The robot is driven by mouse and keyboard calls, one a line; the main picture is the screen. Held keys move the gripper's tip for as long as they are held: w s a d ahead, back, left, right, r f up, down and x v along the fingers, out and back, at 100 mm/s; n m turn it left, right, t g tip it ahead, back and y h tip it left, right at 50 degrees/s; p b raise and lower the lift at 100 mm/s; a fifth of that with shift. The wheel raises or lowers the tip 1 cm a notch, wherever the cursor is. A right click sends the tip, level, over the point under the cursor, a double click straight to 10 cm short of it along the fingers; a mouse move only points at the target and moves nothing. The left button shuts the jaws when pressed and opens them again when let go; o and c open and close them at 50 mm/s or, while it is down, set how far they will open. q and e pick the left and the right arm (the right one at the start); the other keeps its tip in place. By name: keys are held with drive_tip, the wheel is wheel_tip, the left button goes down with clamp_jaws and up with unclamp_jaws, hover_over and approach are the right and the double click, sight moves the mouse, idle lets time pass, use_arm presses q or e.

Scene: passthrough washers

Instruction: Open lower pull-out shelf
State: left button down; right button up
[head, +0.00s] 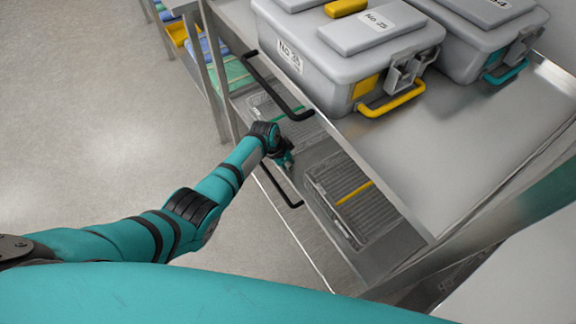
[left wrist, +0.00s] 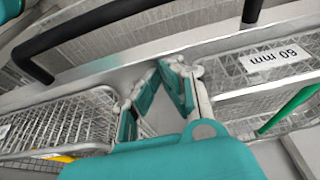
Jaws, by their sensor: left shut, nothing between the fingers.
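The lower pull-out shelf (head: 322,262) is a metal shelf holding wire baskets, with a black bar handle (head: 279,187) on its front edge. How far it is pulled out I cannot tell. My left gripper (head: 287,160) is over the front of this shelf, inward of the handle and apart from it. In the left wrist view my left gripper (left wrist: 157,72) is shut and empty, its teal fingers meeting at the tips. A black handle bar (left wrist: 105,22) crosses the upper left there, beyond the fingers. My right gripper is not in view.
The upper shelf (head: 410,165) overhangs with its own black handle (head: 278,92), bearing grey cases (head: 345,60). Wire baskets (head: 350,195) show below it; in the wrist view one stands left (left wrist: 60,122) and one right (left wrist: 265,90) of my fingers. Open floor (head: 100,130) lies left.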

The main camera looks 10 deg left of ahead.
sight(271, 177)
use_arm(q)
drive_tip(key=shift+f, duration=0.15)
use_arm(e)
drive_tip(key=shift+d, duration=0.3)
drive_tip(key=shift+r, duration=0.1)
use_arm(q)
drive_tip(key=shift+s+a+p, duration=0.2)
drive_tip(key=shift+p, duration=0.15)
drive_tip(key=s+a+p, duration=0.4)
drive_tip(key=shift+s+a+r, duration=0.25)
drive_tip(key=shift+s+a, duration=0.05)
drive_tip(key=shift+s, duration=0.05)
drive_tip(key=s+a+p, duration=0.4)
drive_tip(key=s+a, duration=1.7)
drive_tip(key=shift+f+p, duration=0.3)
drive_tip(key=shift+p, duration=0.05)
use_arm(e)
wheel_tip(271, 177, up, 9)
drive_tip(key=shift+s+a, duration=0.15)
